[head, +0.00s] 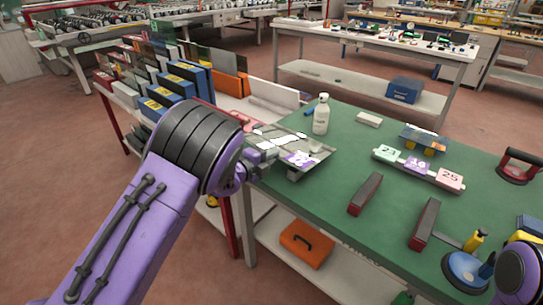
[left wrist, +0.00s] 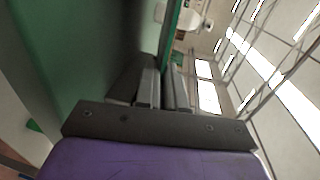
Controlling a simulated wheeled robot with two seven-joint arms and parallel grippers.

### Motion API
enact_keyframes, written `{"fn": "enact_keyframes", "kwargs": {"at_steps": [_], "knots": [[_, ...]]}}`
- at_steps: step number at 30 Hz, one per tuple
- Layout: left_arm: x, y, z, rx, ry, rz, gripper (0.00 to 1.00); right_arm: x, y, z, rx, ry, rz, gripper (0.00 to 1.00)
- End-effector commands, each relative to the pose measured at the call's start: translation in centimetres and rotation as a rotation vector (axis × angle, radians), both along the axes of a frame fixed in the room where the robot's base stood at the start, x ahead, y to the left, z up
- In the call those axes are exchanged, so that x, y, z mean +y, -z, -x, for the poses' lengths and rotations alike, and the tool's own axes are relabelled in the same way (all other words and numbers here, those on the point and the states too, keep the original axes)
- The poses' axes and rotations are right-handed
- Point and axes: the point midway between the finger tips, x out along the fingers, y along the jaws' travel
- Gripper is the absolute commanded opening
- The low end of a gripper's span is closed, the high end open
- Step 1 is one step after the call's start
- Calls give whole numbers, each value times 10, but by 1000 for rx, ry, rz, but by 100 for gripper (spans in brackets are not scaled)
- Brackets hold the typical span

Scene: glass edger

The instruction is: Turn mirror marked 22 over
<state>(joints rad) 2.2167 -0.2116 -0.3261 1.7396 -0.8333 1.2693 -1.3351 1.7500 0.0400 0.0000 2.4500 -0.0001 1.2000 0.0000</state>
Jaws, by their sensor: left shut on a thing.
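The mirror (head: 318,148) is a flat plate at the near left corner of the green table. White bright patches and a purple label show on its upper side; I cannot read the label's number surely. My left gripper (head: 264,153) is shut on the mirror's left edge. In the left wrist view the gripper's fingers (left wrist: 163,88) close on the plate, and a bright surface (left wrist: 245,75) with ceiling-like lines, seemingly the mirror's reflecting face, fills the right side. I cannot tell whether the plate touches the table. My right gripper is not in view.
The green table (head: 335,205) holds a white bottle (head: 321,115), a stand with number cards (head: 418,167), two dark red-sided blocks (head: 365,194) and a blue suction-cup-like tool (head: 466,271). A rack of upright panels (head: 185,80) stands behind my left arm. An orange case (head: 307,244) lies on the lower shelf.

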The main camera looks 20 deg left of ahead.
Motion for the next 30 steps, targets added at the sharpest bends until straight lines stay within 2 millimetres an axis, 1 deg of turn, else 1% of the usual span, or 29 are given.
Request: {"fn": "enact_keyframes", "kwargs": {"at_steps": [13,30], "knots": [[0,0,0,0,1,0,0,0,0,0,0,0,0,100],[0,8,0,0,1,0,0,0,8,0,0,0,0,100]]}}
